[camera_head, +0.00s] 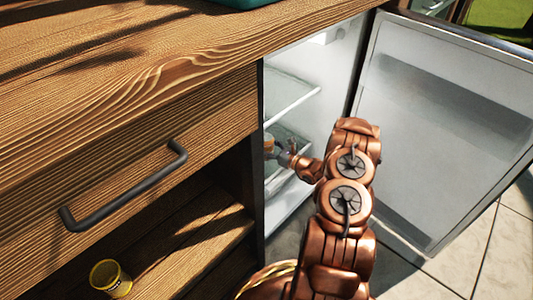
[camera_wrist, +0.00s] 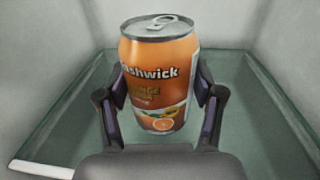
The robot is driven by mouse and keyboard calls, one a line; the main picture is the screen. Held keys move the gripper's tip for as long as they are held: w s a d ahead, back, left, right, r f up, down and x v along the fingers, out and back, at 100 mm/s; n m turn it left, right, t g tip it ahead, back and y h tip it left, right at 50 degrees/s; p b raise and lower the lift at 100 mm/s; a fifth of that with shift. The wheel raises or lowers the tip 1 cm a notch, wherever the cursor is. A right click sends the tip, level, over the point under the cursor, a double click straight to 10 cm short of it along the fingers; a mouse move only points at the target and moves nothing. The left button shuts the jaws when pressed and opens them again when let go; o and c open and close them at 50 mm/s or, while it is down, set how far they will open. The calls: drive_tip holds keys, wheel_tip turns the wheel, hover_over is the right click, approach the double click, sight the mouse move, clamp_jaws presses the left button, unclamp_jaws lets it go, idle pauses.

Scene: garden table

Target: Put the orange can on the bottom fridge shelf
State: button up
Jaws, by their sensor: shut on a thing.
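The orange can (camera_wrist: 160,75) stands upright between the two fingers of my gripper (camera_wrist: 165,108) in the wrist view. The fingers touch its sides, so my gripper is shut on it. A glass shelf (camera_wrist: 265,125) lies under the can; I cannot tell whether the can's base rests on it. In the head view my gripper (camera_head: 280,155) reaches inside the open fridge (camera_head: 312,62), below an upper glass shelf (camera_head: 290,103). Only a small part of the can (camera_head: 268,143) shows there, at the cabinet's edge.
The fridge door (camera_head: 440,130) stands wide open on the right of my arm. A wooden cabinet with a drawer handle (camera_head: 125,188) is on the left and hides part of the fridge. A yellow cup (camera_head: 110,279) stands on the cabinet's lower shelf. The fridge walls are close around the can.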

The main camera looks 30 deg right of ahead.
sight(267, 150)
drive_tip(key=shift+w+d, duration=0.3)
drive_tip(key=shift+w, duration=0.4)
drive_tip(key=shift+w+d+f+b, duration=0.1)
drive_tip(key=shift+f+b, duration=0.2)
drive_tip(key=shift+b, duration=0.1)
drive_tip(key=shift+f+b, duration=0.75)
drive_tip(key=shift+f, duration=0.7)
drive_tip(key=o, duration=1.5)
drive_tip(key=shift+f, duration=0.15)
drive_tip(key=shift+c, duration=0.2)
